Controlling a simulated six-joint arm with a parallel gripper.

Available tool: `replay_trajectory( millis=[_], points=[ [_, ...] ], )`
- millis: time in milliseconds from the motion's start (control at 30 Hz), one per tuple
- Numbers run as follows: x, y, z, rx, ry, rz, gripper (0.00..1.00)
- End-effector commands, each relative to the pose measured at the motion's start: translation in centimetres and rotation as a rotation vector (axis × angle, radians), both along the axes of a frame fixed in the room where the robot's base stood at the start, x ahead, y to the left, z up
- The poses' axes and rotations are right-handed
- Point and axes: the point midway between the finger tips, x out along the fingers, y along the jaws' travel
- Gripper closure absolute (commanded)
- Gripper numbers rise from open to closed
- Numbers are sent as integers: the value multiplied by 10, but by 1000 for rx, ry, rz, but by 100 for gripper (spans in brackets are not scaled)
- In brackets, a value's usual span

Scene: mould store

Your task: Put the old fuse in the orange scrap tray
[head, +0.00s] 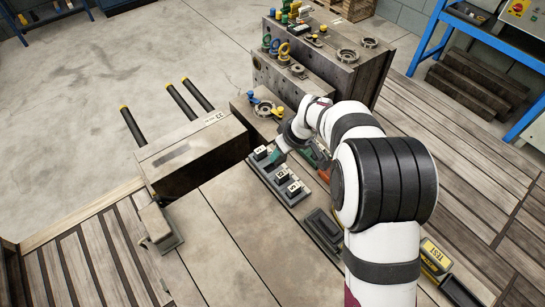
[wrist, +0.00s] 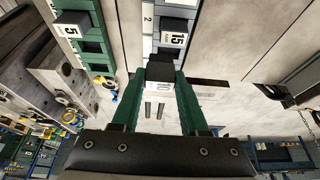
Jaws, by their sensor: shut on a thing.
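My gripper (wrist: 159,76) has green fingers and is shut on a fuse (wrist: 158,88) with a dark body, a pale label and two metal prongs. In the head view my gripper (head: 277,156) is low over the far end of a grey fuse block (head: 292,199) bearing several dark fuses with white number labels. In the wrist view a fuse marked 15 (wrist: 173,39) sits in the block just beyond the fingertips. A small orange-red patch (head: 325,176) shows beside my arm, mostly hidden; I cannot tell whether it is the scrap tray.
A green holder with a fuse marked 5 (wrist: 70,31) is at the left in the wrist view. A dark empty-looking tray (head: 325,226) and a yellow tester (head: 433,254) lie nearer. A large steel mould block (head: 190,154) stands left; bare bench (head: 235,225) lies before it.

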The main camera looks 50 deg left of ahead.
Motion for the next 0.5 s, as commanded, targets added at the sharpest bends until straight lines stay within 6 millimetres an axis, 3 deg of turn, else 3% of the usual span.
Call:
replay_trajectory(
  millis=[300,433,500],
  points=[
    [38,-62,44,2,-2,-3,100],
    [51,-75,50,0,-1,-2,100],
    [68,-80,46,-1,-1,-4,100]
  ],
)
